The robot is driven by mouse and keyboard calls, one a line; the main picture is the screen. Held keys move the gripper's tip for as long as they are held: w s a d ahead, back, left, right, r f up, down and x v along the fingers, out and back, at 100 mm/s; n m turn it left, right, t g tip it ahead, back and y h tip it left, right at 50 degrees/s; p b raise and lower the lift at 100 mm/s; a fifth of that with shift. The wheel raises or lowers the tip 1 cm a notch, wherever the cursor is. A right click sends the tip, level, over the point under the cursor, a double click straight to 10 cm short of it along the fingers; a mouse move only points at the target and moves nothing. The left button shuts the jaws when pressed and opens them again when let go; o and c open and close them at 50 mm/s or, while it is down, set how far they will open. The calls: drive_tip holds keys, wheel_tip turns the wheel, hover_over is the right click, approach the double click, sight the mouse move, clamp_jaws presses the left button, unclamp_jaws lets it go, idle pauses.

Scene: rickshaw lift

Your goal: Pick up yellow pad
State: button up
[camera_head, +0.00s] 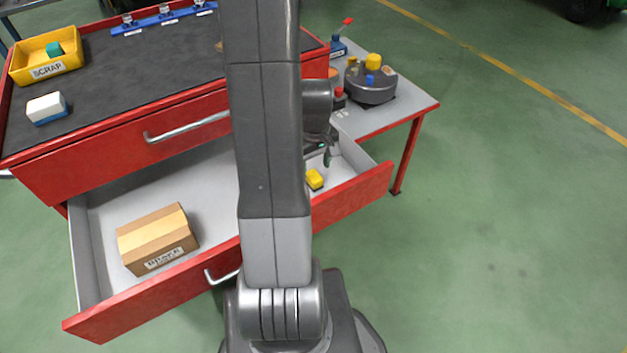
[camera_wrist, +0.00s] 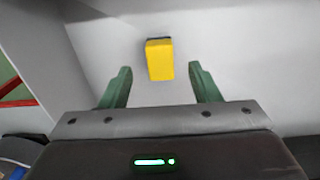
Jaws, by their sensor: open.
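The yellow pad (camera_head: 314,179) lies on the floor of the open drawer (camera_head: 90,250), near its right end, partly beside my arm in the head view. In the wrist view the yellow pad (camera_wrist: 160,60) is a small upright-looking block with a dark far edge. My gripper (camera_wrist: 160,78) is open, with its two green fingers apart on either side of the pad's line. The pad lies just beyond the fingertips, roughly centred between them, and is not held. In the head view my gripper (camera_head: 326,155) is mostly hidden behind my arm, above the drawer's right part.
A cardboard box (camera_head: 158,238) sits in the drawer's left part. The red cabinet's top (camera_head: 130,75) overhangs the drawer's back and holds a yellow scrap bin (camera_head: 46,56) and a white-and-blue block (camera_head: 47,108). A grey side table (camera_head: 405,98) stands behind right. Floor at right is clear.

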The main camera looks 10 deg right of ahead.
sight(314, 175)
drive_tip(key=shift+w+f, duration=0.15)
drive_tip(key=shift+f, duration=0.15)
wheel_tip(314, 175, down, 5)
drive_tip(key=shift+a+r+b, duration=0.1)
drive_tip(key=shift+b, duration=0.45)
drive_tip(key=shift+w, duration=0.1)
drive_tip(key=c, duration=1.1)
